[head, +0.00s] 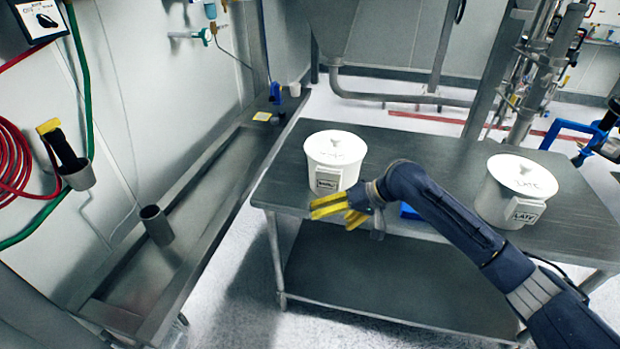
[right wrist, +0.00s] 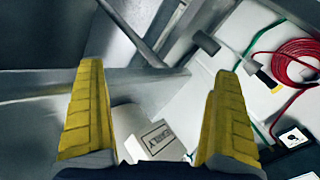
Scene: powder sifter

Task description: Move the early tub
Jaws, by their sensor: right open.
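The early tub (head: 335,150) is a white lidded bucket standing upright on the left part of the metal table, with a dark-framed label low on its front. In the right wrist view the tub (right wrist: 135,122), its label reading EARLY, shows low between the fingers. My right gripper (head: 335,214) has yellow fingers and is just in front of the tub's lower front, near the table's front edge. In the right wrist view the fingers (right wrist: 159,70) are wide apart with nothing held. Whether they touch the tub is unclear. My left gripper is out of view.
A second white tub (head: 515,183), labelled LATE, stands on the table's right part. My right arm crosses the table front between the tubs. A blue item (head: 408,211) is partly hidden behind it. A long metal bench (head: 190,215) runs along the left wall, with a grey cup (head: 156,226).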

